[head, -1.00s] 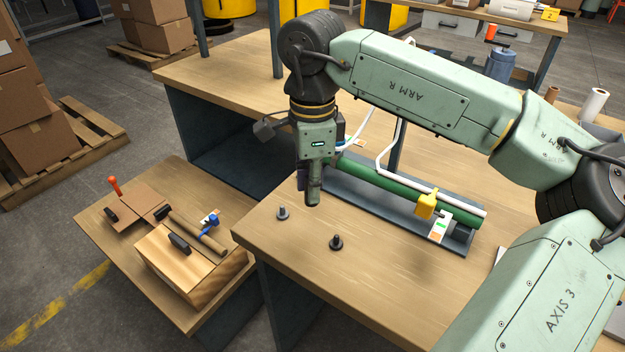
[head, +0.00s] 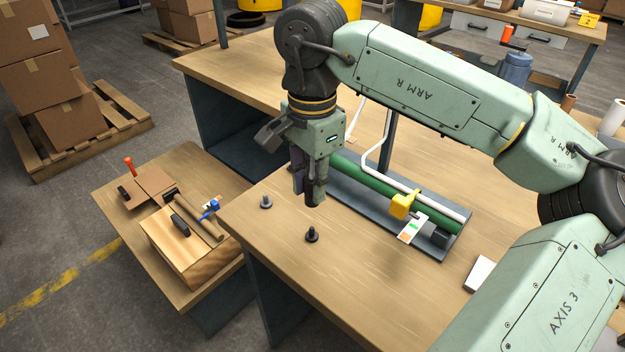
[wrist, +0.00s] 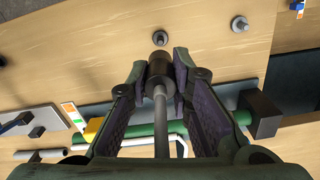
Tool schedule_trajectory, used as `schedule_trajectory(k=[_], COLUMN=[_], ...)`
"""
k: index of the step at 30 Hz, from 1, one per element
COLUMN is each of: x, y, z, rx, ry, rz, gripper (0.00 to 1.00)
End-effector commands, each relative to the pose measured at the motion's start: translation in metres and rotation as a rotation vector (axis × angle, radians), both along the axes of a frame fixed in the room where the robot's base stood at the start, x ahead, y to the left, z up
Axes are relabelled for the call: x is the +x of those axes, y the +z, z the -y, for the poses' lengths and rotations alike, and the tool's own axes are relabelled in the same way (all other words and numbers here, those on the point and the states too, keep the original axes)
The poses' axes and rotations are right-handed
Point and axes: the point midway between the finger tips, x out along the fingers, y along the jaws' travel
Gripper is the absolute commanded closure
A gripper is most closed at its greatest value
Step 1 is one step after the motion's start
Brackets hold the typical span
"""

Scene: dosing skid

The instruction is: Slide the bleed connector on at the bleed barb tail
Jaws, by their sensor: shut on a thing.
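My gripper (head: 308,192) points down above the workbench, beside the green pipe. In the wrist view its purple-padded fingers (wrist: 160,82) are closed around a dark cylindrical piece, which I take to be the bleed connector (wrist: 160,68). A grey stem runs from it toward the wrist camera. Two small flanged posts stand upright on the bench: a grey one (head: 266,202) and a black one (head: 311,234). They also show in the wrist view, one grey (wrist: 239,23) and one nearly in line with the held piece (wrist: 160,38). I cannot tell which is the bleed barb tail. The held piece appears apart from both.
A grey tray (head: 370,205) holds the green pipe (head: 385,192), a white tube (head: 425,198) and a yellow block (head: 402,205) with a label.

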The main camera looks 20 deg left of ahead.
Motion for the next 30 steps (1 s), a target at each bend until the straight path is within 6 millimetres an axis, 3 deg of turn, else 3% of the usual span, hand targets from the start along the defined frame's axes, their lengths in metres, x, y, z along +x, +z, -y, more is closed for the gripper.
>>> schedule_trajectory(k=[11, 30], x=[0.000, 0.000], y=[-0.001, -0.054], z=[0.000, 0.000], rx=[-0.001, 0.000], ry=[0.001, 0.000], rz=[-0.001, -0.001], gripper=[1.00, 1.00])
